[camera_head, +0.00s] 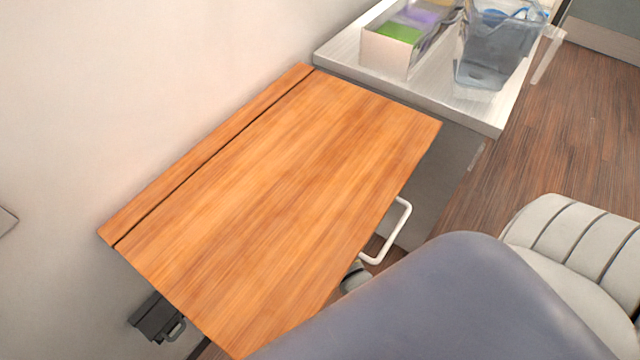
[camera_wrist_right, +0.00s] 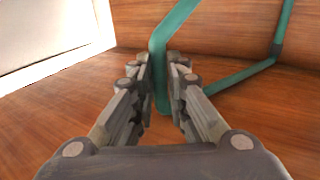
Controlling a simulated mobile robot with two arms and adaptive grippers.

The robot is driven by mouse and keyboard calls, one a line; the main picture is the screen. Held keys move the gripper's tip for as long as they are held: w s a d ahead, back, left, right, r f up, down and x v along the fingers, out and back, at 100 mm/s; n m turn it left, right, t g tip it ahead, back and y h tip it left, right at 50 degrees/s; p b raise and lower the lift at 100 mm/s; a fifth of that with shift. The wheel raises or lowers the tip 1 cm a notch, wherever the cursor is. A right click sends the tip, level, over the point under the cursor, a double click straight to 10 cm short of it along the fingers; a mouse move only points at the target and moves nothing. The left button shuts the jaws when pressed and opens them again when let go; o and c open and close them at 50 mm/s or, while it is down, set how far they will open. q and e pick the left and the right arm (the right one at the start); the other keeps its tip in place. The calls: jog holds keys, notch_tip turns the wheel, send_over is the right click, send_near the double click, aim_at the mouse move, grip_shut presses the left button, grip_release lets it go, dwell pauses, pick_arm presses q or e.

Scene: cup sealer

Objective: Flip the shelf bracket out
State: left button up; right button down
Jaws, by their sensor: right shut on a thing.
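The wooden shelf (camera_head: 280,190) is a hinged board along the wall in the head view. In the right wrist view a teal bar frame, which looks like the shelf bracket (camera_wrist_right: 180,25), stands against a brown wood-grain surface. My right gripper (camera_wrist_right: 162,70) is shut on one bar of it, with a finger on each side. A second bar and a slanted link of the frame lie to the right. In the head view my right arm covers the lower right, and the gripper's hold is hidden. My left gripper is not in view.
A white-topped cabinet (camera_head: 480,112) adjoins the shelf's far end, with a box (camera_head: 385,55) and a clear bin (camera_head: 485,60) on it. A white bar loop (camera_head: 407,215) shows beside the shelf's right edge. A dark fixture (camera_head: 155,318) sits below its left edge.

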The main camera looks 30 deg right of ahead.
jog(key=shift+w+a+r, duration=0.1)
jog(key=shift+w+a, duration=0.1)
jog(key=shift+a, duration=0.6)
jog(key=c, duration=1.6)
grip_release()
jog(key=shift+w+a, duration=0.1)
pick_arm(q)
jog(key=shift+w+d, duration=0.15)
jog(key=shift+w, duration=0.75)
pick_arm(e)
jog(key=shift+o, duration=0.2)
jog(key=shift+w+a, duration=0.2)
jog(key=shift+a, duration=0.05)
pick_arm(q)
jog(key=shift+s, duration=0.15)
pick_arm(e)
jog(key=shift+s+d, duration=0.1)
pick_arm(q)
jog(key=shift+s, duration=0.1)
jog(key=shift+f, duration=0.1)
pick_arm(e)
jog(key=s, duration=1.2)
jog(key=shift+s, duration=0.1)
